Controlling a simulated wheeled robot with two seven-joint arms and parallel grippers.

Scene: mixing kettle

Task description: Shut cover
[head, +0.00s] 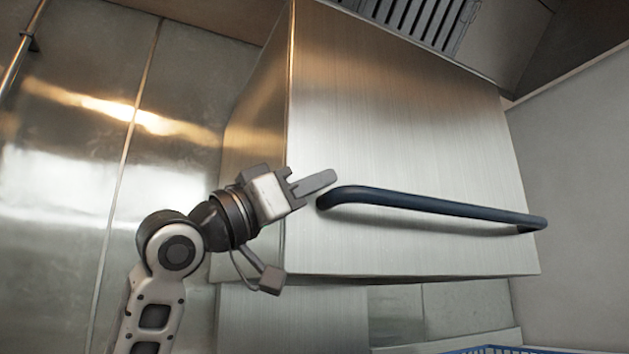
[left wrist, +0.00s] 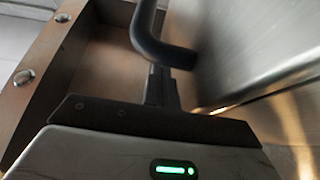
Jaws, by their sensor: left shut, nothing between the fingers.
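The cover (head: 400,130) is a large brushed-steel box-shaped hood that fills the middle of the head view. A dark blue bar handle (head: 430,205) runs across the lower part of its front. My left gripper (head: 328,180) is shut and empty, with its fingertips close to the left end of the handle. In the left wrist view the handle's bent end (left wrist: 155,40) shows just beyond my left gripper's fingers (left wrist: 160,85). I cannot tell whether they touch. My right gripper is not in view.
Steel wall panels (head: 80,150) stand on the left, with a metal pipe (head: 20,50) at the top left. A grey wall (head: 580,170) is close on the right. A vent grille (head: 420,18) is above the cover. A blue basket edge (head: 490,349) shows at the bottom right.

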